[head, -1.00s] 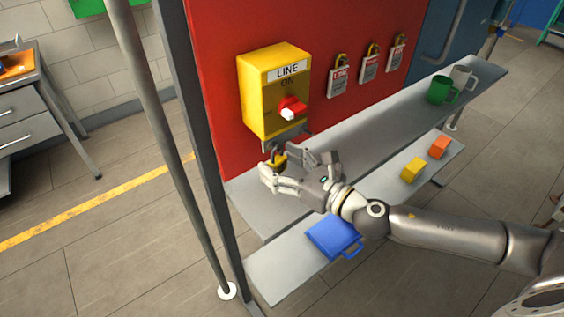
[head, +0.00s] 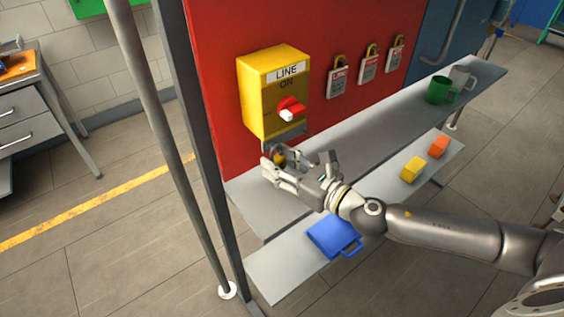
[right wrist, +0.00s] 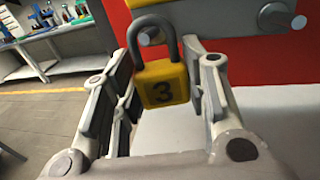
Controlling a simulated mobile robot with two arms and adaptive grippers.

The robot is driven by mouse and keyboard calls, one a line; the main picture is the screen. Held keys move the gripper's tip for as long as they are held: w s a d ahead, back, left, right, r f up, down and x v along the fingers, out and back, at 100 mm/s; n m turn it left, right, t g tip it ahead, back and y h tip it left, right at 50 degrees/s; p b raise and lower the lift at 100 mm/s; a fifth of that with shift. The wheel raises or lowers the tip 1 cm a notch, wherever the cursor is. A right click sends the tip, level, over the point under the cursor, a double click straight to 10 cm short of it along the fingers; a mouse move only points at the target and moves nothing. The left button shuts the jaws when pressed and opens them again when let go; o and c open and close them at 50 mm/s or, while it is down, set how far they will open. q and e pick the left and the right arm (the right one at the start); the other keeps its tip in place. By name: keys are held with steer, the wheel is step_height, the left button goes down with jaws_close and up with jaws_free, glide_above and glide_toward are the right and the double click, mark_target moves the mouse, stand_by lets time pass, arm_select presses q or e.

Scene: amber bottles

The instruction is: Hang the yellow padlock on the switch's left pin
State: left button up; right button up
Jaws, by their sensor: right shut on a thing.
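The yellow switch box (head: 273,92) labelled LINE, with a red knob, is on the red panel. In the right wrist view, a grey bracket under it carries a left pin (right wrist: 150,37) and a right pin (right wrist: 284,19). The yellow padlock (right wrist: 162,84), marked 3, hangs upright with its grey shackle up. The left pin's end shows inside the shackle loop; I cannot tell whether it passes through. My right gripper (head: 272,162) is shut on the padlock just below the box, largely hiding it in the head view. My left gripper is out of view.
Several padlocks hang on the panel to the right, such as the nearest one (head: 337,82). A grey shelf (head: 385,122) below holds a green mug (head: 438,91) and a grey mug. The lower shelf (head: 285,276) holds a blue item (head: 332,237), a yellow block (head: 413,168) and an orange block (head: 438,146).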

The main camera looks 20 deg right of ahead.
steer(key=shift+w+d+r, duration=0.1)
steer(key=shift+w+r, duration=0.15)
steer(key=shift+r, duration=0.25)
steer(key=o, duration=1.1)
steer(key=shift+w+a+f, duration=0.1)
steer(key=shift+w+a, duration=0.1)
steer(key=shift+o, duration=0.2)
steer(key=shift+w+a+f, duration=0.15)
steer(key=shift+s+d+f, duration=0.15)
steer(key=shift+s+d, duration=0.05)
steer(key=shift+s, duration=0.05)
steer(key=shift+s+d, duration=0.3)
steer(key=shift+s, duration=0.2)
steer(key=v, duration=1)
steer(key=shift+s, duration=0.25)
